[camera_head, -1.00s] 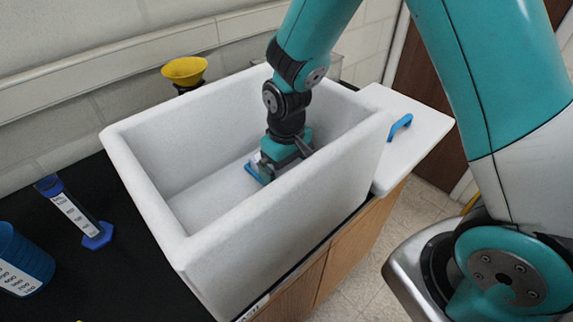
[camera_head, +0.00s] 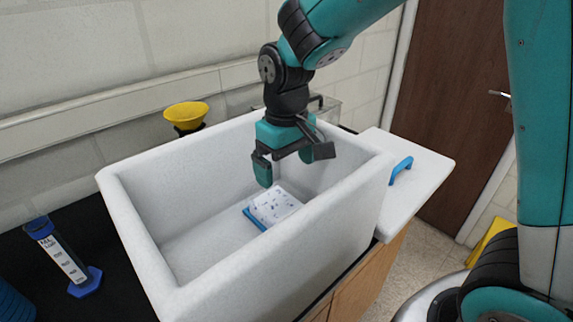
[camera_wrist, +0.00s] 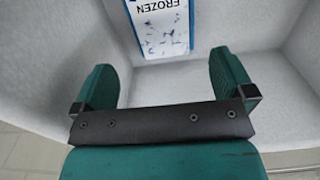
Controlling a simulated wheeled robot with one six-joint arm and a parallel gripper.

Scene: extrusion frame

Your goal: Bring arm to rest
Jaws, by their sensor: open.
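My gripper (camera_head: 293,172) is open and empty, pointing down above the inside of a white foam box (camera_head: 140,232). A white and blue pack (camera_head: 274,206) lies on the box floor below the fingers, apart from them. In the wrist view the pack (camera_wrist: 160,28) shows the word "FROZEN" and sits ahead of the two spread green fingers (camera_wrist: 164,85). My arm reaches in from the upper right.
A white lid (camera_head: 425,165) with a blue handle lies to the right of the box. A graduated cylinder with a blue base (camera_head: 86,282) stands on the black bench at left. A yellow funnel (camera_head: 186,114) stands behind the box. A brown door is at right.

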